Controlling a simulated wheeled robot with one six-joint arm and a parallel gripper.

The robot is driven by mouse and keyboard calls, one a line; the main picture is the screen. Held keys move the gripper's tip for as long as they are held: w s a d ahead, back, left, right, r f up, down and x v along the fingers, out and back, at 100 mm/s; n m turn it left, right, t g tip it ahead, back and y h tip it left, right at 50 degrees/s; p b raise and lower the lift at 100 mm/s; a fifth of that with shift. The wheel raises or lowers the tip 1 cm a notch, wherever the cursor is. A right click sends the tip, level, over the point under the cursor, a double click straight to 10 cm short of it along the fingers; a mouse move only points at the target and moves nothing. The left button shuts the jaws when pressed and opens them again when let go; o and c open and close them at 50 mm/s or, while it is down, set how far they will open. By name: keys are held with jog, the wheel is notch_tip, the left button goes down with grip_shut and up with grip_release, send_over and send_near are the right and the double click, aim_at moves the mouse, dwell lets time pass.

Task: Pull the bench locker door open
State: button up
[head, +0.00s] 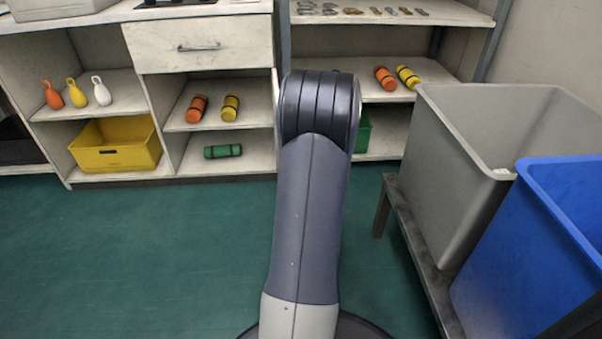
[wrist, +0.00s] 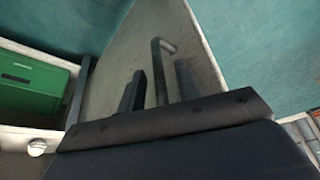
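The locker door (wrist: 205,65) is a pale worn panel in the wrist view. It stands out at an angle, with green floor on both sides of it. Its dark bent bar handle (wrist: 161,62) lies between the fingers of my gripper (wrist: 160,88). The fingers are apart, with narrow gaps showing beside the bar, so I see no firm grip. In the head view my arm hides my gripper and most of the door; a thin pale upright edge (head: 276,100) beside my arm may be the door's.
The bench (head: 228,165) has open shelves with orange and yellow cylinders (head: 230,107), a yellow bin (head: 115,150) and a closed drawer (head: 200,45). A green crate (wrist: 35,95) sits near the door. Grey (head: 450,150) and blue (head: 530,250) tubs crowd the right. Floor at left is clear.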

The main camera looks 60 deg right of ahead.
jog(key=p+v, duration=0.4)
jog(key=v, duration=0.6)
jog(key=shift+r, duration=0.25)
jog(key=shift+s+f, duration=0.1)
jog(key=shift+f, duration=0.05)
jog(key=b+x, duration=0.4)
jog(key=x, duration=0.6)
jog(key=shift+f, duration=0.25)
jog(key=shift+w+a, duration=0.1)
jog(key=shift+w, duration=0.15)
